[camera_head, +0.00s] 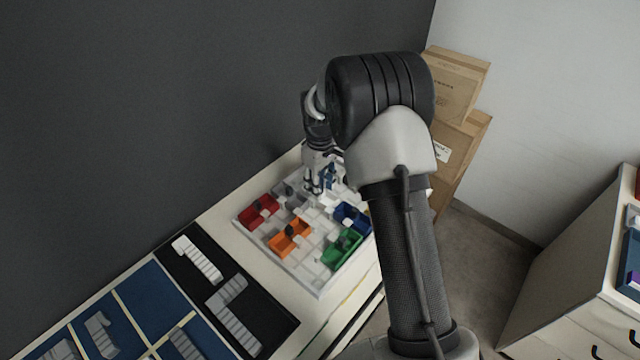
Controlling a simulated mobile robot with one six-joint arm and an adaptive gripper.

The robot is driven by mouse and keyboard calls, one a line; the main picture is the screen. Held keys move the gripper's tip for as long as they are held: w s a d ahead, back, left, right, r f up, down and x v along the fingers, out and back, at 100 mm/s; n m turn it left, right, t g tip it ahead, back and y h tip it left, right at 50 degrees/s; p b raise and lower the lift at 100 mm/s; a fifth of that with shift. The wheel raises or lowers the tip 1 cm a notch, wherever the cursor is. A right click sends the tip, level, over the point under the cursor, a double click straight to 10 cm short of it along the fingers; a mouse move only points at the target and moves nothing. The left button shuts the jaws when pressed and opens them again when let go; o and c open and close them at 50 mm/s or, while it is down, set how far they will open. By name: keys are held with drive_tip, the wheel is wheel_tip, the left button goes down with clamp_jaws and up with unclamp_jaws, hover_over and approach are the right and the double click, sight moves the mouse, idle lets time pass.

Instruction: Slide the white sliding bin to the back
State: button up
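A pale sliding-bin tray (322,285) lies on the cream cabinet top. On it are a red bin (259,211) at the left, an orange bin (290,237), a green bin (342,247) and a blue bin (353,217). A white shape just under my gripper looks like the white bin (327,201), but it blends with the pale tray and its outline is unclear. My gripper (315,189) points down over the back part of the tray, at or just above that shape. The fingers are small here, and their opening and any contact are unclear. My arm hides the tray's right side.
A black and blue panel (120,310) with grey stepped pieces lies to the left of the tray. Stacked cardboard cartons (455,115) stand behind my arm. A dark wall (150,90) borders the cabinet's back. Another cabinet (580,280) stands at the far right, with open floor between.

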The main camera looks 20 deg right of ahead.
clamp_jaws()
idle(0.5)
drive_tip(key=shift+w+a, duration=0.1)
drive_tip(key=shift+w, duration=0.05)
drive_tip(key=w+a, duration=0.1)
drive_tip(key=w+a+p, duration=0.1)
drive_tip(key=w, duration=0.1)
drive_tip(key=w+a+p, duration=0.1)
drive_tip(key=w, duration=0.1)
drive_tip(key=shift+a+r, duration=0.1)
drive_tip(key=shift+a, duration=0.05)
unclamp_jaws()
drive_tip(key=shift+w+a, duration=0.1)
drive_tip(key=shift+o, duration=0.5)
